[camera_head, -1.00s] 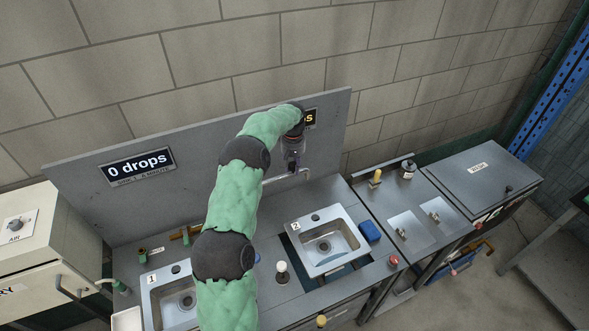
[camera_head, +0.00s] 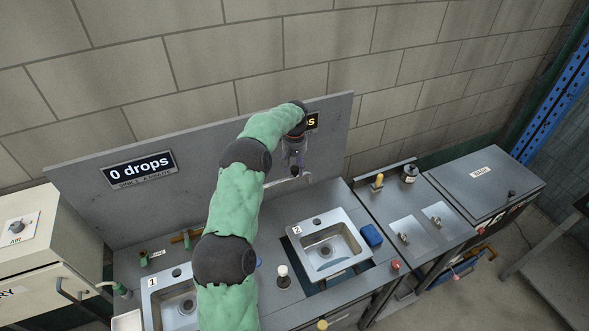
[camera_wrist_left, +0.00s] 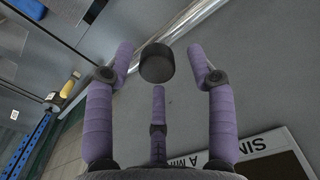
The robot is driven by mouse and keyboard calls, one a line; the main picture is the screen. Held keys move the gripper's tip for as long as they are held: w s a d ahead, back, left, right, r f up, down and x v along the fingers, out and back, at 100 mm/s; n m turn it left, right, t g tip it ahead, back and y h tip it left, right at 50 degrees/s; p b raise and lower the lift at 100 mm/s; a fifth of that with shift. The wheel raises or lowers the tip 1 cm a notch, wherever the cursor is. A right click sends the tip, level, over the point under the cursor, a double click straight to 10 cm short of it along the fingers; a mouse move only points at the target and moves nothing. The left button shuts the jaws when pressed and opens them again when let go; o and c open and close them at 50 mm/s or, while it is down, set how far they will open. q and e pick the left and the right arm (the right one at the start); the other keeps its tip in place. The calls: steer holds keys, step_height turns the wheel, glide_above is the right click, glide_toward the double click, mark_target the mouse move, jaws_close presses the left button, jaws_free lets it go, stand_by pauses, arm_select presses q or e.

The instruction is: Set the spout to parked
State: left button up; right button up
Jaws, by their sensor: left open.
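The spout (camera_head: 280,181) is a thin pale pipe in front of the grey back panel, behind sink 2 (camera_head: 325,245); my arm hides part of it. In the left wrist view the shiny metal tube (camera_wrist_left: 190,17) runs up to the top edge, and a black round knob (camera_wrist_left: 157,63) stands near it. My left gripper (camera_head: 296,170) is over the spout area by the panel. In the wrist view its purple fingers (camera_wrist_left: 160,75) are spread open around the knob, with gaps visible on both sides. I cannot tell whether any finger touches it. My right gripper is out of view.
Sink 1 (camera_head: 178,302) is at the lower left, partly behind my arm. A sign reading "0 drops" (camera_head: 138,168) is on the panel. A white-topped knob (camera_head: 283,275), a blue block (camera_head: 371,236) and a red button (camera_head: 395,265) are on the counter around sink 2.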

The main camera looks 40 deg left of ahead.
arm_select(q)
step_height(320, 180, up, 10)
steer(key=shift+r, duration=0.2)
steer(key=shift+f, duration=0.1)
stand_by(0.6)
